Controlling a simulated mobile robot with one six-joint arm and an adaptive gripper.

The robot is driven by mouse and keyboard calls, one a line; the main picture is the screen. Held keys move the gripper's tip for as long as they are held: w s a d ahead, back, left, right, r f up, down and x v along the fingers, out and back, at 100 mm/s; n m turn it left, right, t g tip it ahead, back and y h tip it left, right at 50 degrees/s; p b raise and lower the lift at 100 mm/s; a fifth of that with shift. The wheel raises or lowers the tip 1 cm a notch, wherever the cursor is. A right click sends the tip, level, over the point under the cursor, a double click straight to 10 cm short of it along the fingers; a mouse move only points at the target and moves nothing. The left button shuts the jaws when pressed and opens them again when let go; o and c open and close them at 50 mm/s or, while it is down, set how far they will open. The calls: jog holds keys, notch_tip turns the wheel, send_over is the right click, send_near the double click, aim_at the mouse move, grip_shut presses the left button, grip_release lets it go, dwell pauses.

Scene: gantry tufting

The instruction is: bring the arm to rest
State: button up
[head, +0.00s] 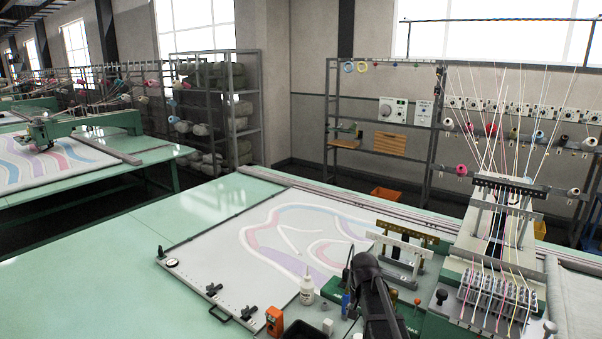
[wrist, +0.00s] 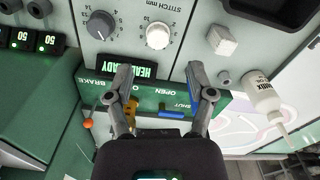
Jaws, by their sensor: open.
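My gripper (wrist: 158,85) is open in the wrist view, with its two fingers apart and nothing between them. It is over a control panel with a black knob (wrist: 100,25), a white knob (wrist: 158,36) and a lit HEAD READY sign (wrist: 150,68). A green plate (wrist: 158,101) marked BRAKE, OPEN and SHUT lies below the fingertips. A blue piece and a yellow piece show by the fingers; whether the fingers touch them I cannot tell. In the head view my dark arm (head: 374,300) reaches over the machine front, and the fingertips are hidden.
A white bottle (head: 307,286) and an orange box (head: 274,320) stand left of my arm. The tufting head (head: 497,262) with many threads is on the right. A framed cloth (head: 250,250) lies on the green table (head: 90,275), whose left part is clear.

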jog(key=s+f+n+b, duration=0.1)
jog(key=s+f+b, duration=0.1)
jog(key=s, duration=0.3)
jog(key=s+f+n+b, duration=0.1)
jog(key=s+f+b, duration=0.2)
jog(key=s, duration=0.3)
jog(key=s+f+n+b, duration=0.2)
jog(key=s+f+b, duration=0.1)
jog(key=s, duration=0.3)
jog(key=shift+s+a+f, duration=0.1)
jog(key=shift+f, duration=0.8)
jog(key=shift+r, duration=0.1)
